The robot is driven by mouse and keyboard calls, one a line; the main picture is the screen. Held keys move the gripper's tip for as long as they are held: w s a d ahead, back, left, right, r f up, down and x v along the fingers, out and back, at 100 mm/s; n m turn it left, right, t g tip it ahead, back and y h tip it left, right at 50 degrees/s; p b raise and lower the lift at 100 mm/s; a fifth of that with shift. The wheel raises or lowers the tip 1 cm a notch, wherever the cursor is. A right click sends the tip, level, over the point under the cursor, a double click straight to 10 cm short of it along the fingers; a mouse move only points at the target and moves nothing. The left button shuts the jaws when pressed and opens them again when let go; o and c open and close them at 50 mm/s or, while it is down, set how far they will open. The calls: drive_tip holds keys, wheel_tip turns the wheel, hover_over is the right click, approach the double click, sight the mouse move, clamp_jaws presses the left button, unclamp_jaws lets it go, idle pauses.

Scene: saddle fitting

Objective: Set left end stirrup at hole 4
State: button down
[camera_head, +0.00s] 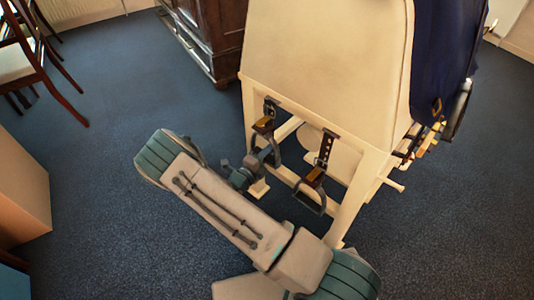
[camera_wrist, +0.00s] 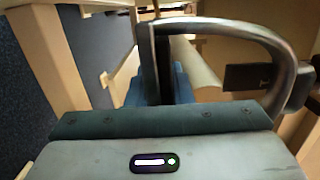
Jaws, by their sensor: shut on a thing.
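Two stirrups hang on dark straps with holes at the end of a cream wooden stand. The left end stirrup (camera_head: 274,152) is a dark metal loop below its strap (camera_head: 270,107) and a brownish-yellow piece. My gripper (camera_head: 264,159) is shut on the side of this loop. In the wrist view the grey metal loop (camera_wrist: 240,30) arches to the right from between my blue fingers (camera_wrist: 157,80). The other stirrup (camera_head: 309,199) hangs to the right on its holed strap (camera_head: 327,147), apart from my gripper. I cannot tell which hole the left strap is set at.
The cream stand (camera_head: 347,205) has legs and rails close around the stirrups. A dark blue cloth (camera_head: 440,55) hangs on its right side. A dark wooden cabinet (camera_head: 212,40) stands behind, and a chair (camera_head: 35,65) at the far left. Blue carpet (camera_head: 100,170) is clear at the left.

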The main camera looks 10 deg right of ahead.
drive_tip(key=c, duration=1.3)
unclamp_jaws()
drive_tip(key=shift+s+a, duration=0.1)
drive_tip(key=shift+a, duration=0.05)
drive_tip(key=p+v, duration=0.3)
drive_tip(key=v, duration=1)
drive_tip(key=shift+s+a, duration=0.15)
drive_tip(key=shift+s, duration=0.1)
drive_tip(key=s+d+r+m+g+y+p, duration=0.1)
drive_tip(key=s+d+r+m+g+p, duration=0.2)
drive_tip(key=r+m, duration=0.6)
drive_tip(key=s+d+r+m+g+y+p, duration=0.1)
drive_tip(key=s+d+r+m+g+p, duration=0.15)
drive_tip(key=r+m+g+p, duration=0.6)
drive_tip(key=s+d+r+m+g+y+p, duration=0.15)
drive_tip(key=d+r+m, duration=0.3)
drive_tip(key=r, duration=0.85)
drive_tip(key=s+r+m+t+y+p, duration=0.1)
drive_tip(key=s+r+m+y+p, duration=0.2)
drive_tip(key=r+m, duration=0.4)
drive_tip(key=s+r+m+t+y+p, duration=0.1)
drive_tip(key=s+r+m+y+p, duration=0.3)
drive_tip(key=r, duration=0.8)
drive_tip(key=s+r+m+t+y+p, duration=0.2)
drive_tip(key=s+r+m+p, duration=0.3)
drive_tip(key=r+m, duration=0.5)
drive_tip(key=shift+s+a+r+m+y+p, duration=0.2)
drive_tip(key=shift+m+y+p, duration=0.45)
drive_tip(key=shift+p, duration=0.5)
